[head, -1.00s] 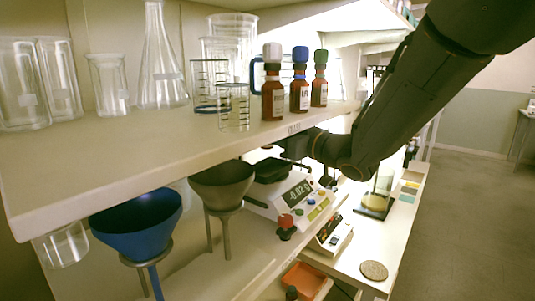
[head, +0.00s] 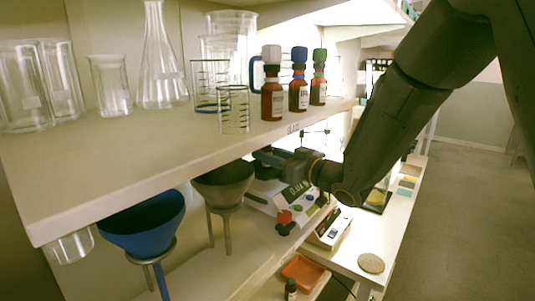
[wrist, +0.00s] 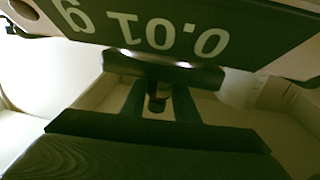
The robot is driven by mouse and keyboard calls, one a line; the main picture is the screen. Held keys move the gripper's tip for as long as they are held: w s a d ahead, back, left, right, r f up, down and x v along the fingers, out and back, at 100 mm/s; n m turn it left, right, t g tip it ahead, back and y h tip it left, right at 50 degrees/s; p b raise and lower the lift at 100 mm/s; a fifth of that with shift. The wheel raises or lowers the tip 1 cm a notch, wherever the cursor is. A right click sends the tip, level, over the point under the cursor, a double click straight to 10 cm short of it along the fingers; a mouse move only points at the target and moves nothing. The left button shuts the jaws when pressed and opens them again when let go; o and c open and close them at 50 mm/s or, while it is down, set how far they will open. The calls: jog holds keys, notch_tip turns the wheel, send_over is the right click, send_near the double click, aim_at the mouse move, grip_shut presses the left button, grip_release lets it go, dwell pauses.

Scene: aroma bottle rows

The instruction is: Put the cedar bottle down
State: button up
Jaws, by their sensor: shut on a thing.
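My gripper (head: 268,159) reaches in under the upper shelf, over the white balance (head: 258,200). In the wrist view its two dark fingers (wrist: 158,100) are closed on a small dark thing (wrist: 157,103), which I take for the cedar bottle. Only a little of it shows, and no label can be read. In the head view the held bottle is hidden behind the gripper and shelf. In the wrist view the balance display (wrist: 155,35) appears upside down, very near, and reads about 0.01 g. I cannot tell whether the bottle touches the balance pan.
Bottles with white (head: 272,54), blue (head: 299,55) and green (head: 319,56) caps stand on the upper shelf (head: 150,150) beside glassware. A blue funnel (head: 145,230) and a grey funnel (head: 222,185) stand below. An orange tray (head: 303,272) and a small dark-capped bottle (head: 291,288) are at the front.

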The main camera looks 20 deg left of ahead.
jog(key=shift+f, duration=0.2)
jog(key=o, duration=1.1)
jog(key=shift+c, duration=0.2)
jog(key=shift+r, duration=0.1)
jog(key=shift+r, duration=0.2)
jog(key=b+v, duration=0.2)
jog(key=v, duration=1)
